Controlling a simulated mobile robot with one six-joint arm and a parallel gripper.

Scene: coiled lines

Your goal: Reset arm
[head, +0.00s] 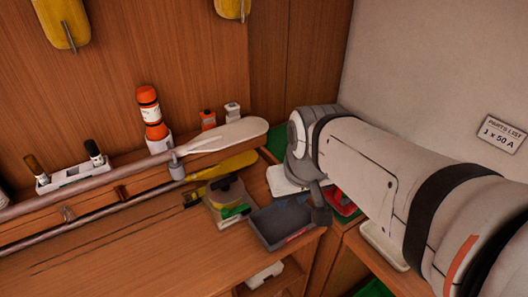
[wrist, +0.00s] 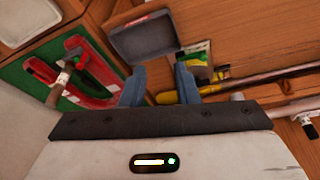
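My arm (head: 385,180) reaches in from the right in the head view, over the corner of the bench. Its end is bent downward there, and my gripper is mostly hidden behind my own links. In the wrist view my gripper (wrist: 160,86) shows two blue-grey fingers set well apart with nothing held between them. Beyond the fingertips lies a dark grey tray (wrist: 150,42), which looks empty. The same tray (head: 275,228) sits at the bench's right end in the head view.
Beside the tray are a clear-lidded box (head: 228,205) and a yellow tool (head: 225,166). Orange (head: 150,112) and white bottles stand behind. A long pole (head: 100,182) crosses the left side. Red pieces (wrist: 75,95) lie on green at the wrist view's left. The bench's front left is clear.

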